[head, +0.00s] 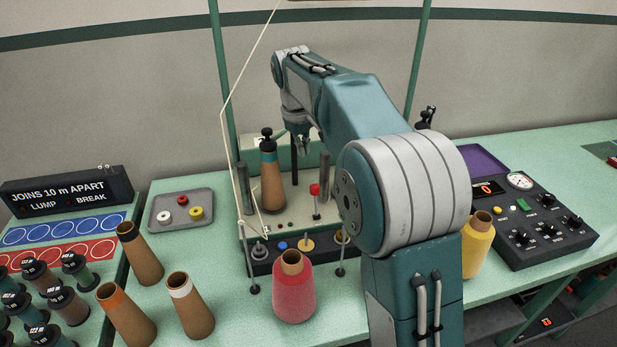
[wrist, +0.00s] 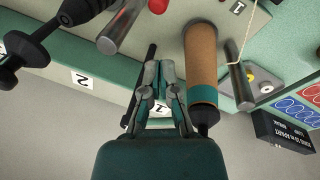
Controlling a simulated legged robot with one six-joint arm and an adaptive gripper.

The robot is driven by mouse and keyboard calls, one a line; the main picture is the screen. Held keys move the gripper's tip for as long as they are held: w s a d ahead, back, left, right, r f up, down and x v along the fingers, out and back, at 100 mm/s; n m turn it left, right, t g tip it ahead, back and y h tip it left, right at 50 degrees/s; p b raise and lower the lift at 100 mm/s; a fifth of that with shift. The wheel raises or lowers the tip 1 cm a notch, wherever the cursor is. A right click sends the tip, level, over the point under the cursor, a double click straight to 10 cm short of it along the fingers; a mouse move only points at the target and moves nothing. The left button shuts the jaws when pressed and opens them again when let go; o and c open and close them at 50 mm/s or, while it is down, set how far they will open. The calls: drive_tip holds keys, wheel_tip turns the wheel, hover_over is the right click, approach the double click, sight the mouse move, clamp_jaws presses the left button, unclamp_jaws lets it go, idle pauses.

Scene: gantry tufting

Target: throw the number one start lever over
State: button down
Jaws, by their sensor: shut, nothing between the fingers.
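A lever with a red knob (head: 315,189) stands upright on the machine deck, right of a brown cone with a teal band (head: 269,178). A red knob also shows at the top edge of the wrist view (wrist: 158,5). My gripper (head: 303,145) is above and behind the red-knobbed lever, apart from it. In the wrist view my gripper (wrist: 159,68) is shut and empty, beside the cone (wrist: 201,60) and in front of a dark rod (wrist: 151,54). A plate marked 1 (wrist: 161,109) is partly hidden behind the fingers. My arm hides the machine's right side.
Grey posts (head: 325,178) stand close to the lever. A red cone (head: 293,292) is in front and a yellow cone (head: 478,246) is to the right. A control box (head: 530,220) sits at far right. A thread (head: 229,150) runs up on the left.

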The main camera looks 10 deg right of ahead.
approach(315, 200)
drive_tip(key=w+f, duration=0.5)
drive_tip(key=shift+s+f, duration=0.1)
drive_tip(key=shift+s, duration=0.05)
